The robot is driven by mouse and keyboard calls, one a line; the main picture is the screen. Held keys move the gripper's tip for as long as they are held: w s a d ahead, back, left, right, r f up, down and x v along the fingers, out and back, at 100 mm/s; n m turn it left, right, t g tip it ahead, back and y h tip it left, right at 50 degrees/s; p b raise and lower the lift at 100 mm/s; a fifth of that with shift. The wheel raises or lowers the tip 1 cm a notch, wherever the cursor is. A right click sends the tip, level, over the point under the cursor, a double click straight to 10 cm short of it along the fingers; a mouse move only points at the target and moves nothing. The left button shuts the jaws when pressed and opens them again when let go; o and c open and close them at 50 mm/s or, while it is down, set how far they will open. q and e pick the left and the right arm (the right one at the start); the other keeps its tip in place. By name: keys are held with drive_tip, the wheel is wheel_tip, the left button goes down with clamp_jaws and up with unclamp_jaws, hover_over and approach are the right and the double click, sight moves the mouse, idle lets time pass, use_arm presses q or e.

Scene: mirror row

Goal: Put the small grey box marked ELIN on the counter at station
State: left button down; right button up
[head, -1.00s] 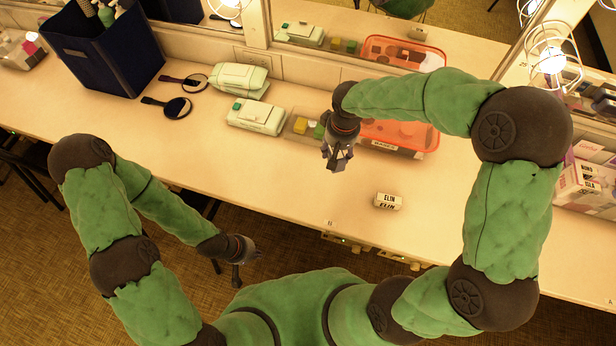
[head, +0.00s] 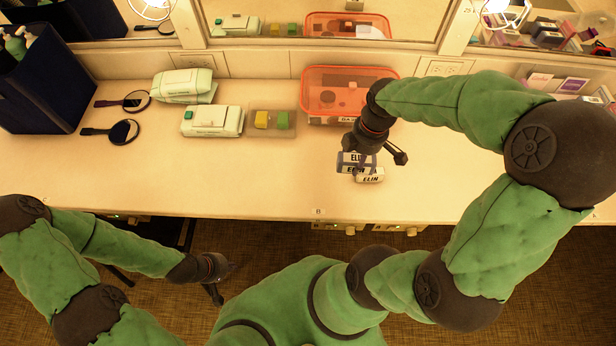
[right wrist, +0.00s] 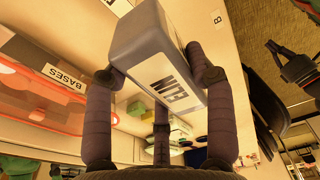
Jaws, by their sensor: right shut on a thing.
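The small grey box (head: 347,158) has white labels reading ELIN. My right gripper (head: 374,160) is shut on it over the counter (head: 262,177). In the right wrist view the box (right wrist: 144,42) sits between the fingers, tilted in the picture. I cannot tell whether its underside touches the counter.
An orange bin labelled BASES (head: 318,92) stands behind the box. Left of it are a tray with yellow and green blocks (head: 285,133), wipes packs (head: 212,121), hand mirrors (head: 124,132) and a dark blue bin (head: 40,90). The front counter strip, with label B (head: 318,211), is mostly clear.

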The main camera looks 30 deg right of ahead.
drive_tip(key=shift+s+d, duration=0.1)
drive_tip(key=shift+s, duration=0.1)
drive_tip(key=shift+w+a+f+n, duration=0.15)
drive_tip(key=shift+a+f+n, duration=0.05)
drive_tip(key=shift+n, duration=0.1)
drive_tip(key=w+a+f+b, duration=0.1)
drive_tip(key=w+a+f, duration=0.1)
drive_tip(key=w+f, duration=0.1)
drive_tip(key=w+a+f+b, duration=0.2)
drive_tip(key=w+a, duration=0.1)
drive_tip(key=w+a+f+b, duration=0.2)
drive_tip(key=w+a+f, duration=0.1)
drive_tip(key=shift+w+f, duration=0.35)
drive_tip(key=shift+w+a+f, duration=0.15)
drive_tip(key=shift+w+f, duration=0.05)
drive_tip(key=shift+f, duration=0.2)
drive_tip(key=shift+w+f+b, duration=0.1)
drive_tip(key=shift+f+b, duration=0.7)
drive_tip(key=shift+f, duration=0.75)
drive_tip(key=shift+a+f, duration=0.1)
drive_tip(key=o, duration=1.2)
drive_tip(key=shift+o, duration=0.2)
